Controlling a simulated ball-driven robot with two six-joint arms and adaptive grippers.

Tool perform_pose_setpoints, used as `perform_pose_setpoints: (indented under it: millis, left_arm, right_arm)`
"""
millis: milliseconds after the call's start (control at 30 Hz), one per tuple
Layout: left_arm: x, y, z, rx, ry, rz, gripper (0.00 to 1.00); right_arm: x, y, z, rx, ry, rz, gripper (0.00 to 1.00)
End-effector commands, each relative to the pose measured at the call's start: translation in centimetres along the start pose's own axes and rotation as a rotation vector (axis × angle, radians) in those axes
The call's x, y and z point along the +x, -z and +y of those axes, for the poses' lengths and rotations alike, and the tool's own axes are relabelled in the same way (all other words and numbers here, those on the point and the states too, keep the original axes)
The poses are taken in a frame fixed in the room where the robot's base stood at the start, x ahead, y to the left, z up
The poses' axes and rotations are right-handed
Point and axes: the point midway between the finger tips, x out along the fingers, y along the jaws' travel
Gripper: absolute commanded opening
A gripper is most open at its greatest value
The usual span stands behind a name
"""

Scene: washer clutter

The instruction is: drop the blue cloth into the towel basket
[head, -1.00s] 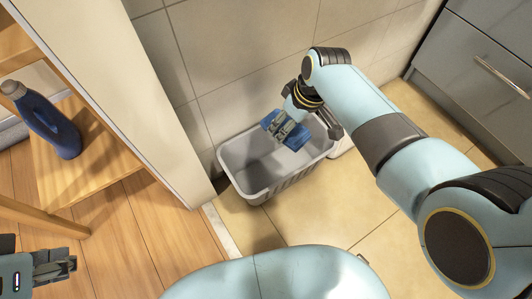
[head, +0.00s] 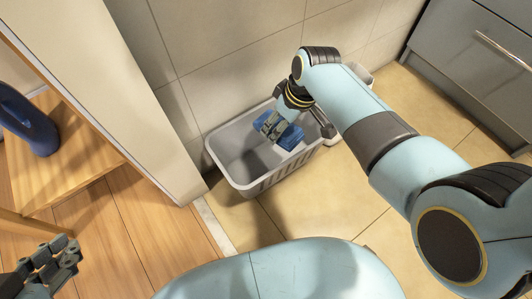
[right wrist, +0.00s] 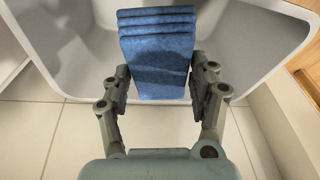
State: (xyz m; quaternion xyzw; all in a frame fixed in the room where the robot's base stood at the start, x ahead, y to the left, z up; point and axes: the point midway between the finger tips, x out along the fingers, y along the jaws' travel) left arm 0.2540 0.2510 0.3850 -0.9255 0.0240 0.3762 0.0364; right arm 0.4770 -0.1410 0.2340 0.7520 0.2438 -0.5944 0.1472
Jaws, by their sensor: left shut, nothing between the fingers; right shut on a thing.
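The blue cloth (head: 292,138) is folded in layers and hangs over the right part of the grey towel basket (head: 286,174). My right gripper (head: 272,126) is shut on the cloth from above. In the right wrist view the cloth (right wrist: 157,50) lies between the fingers of the right gripper (right wrist: 163,80), with the pale basket wall (right wrist: 235,35) behind and around it. I cannot tell whether the cloth touches the basket floor. The visible basket floor is empty. My left gripper (head: 66,254) is shut and empty at the lower left, away from the basket.
A tiled wall (head: 240,45) stands behind the basket. A pale panel (head: 130,110) and a wooden shelf (head: 70,160) with a dark blue bottle (head: 30,120) are on the left. A grey drawer cabinet (head: 475,75) is at the right. Tiled floor (head: 300,215) in front is clear.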

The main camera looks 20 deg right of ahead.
Motion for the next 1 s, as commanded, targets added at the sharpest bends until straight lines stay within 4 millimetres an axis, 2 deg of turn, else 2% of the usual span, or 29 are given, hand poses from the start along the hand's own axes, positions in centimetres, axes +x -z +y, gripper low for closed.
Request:
perform_pose_setpoints:
  millis: [267,300,500,833,1000]
  left_arm:
    - [0.0,0.0,0.0,0.001,0.000,0.009,0.00]
    - [0.0,0.0,0.0,0.001,0.000,0.009,0.00]
    - [0.0,0.0,0.0,0.001,0.000,0.008,0.00]
    - [0.0,0.0,0.0,0.001,0.000,0.008,0.00]
    - [0.0,0.0,0.0,0.001,0.000,0.008,0.00]
  right_arm:
    - [0.0,0.1,0.0,0.000,0.000,0.001,0.30]
    - [0.0,0.1,0.0,0.000,0.000,0.001,0.63]
    - [0.0,0.0,0.0,0.000,0.000,0.001,0.87]
    - [-0.3,0.0,0.0,0.000,-0.001,0.001,0.87]
    - [-2.5,0.0,0.0,0.000,-0.002,0.003,0.87]
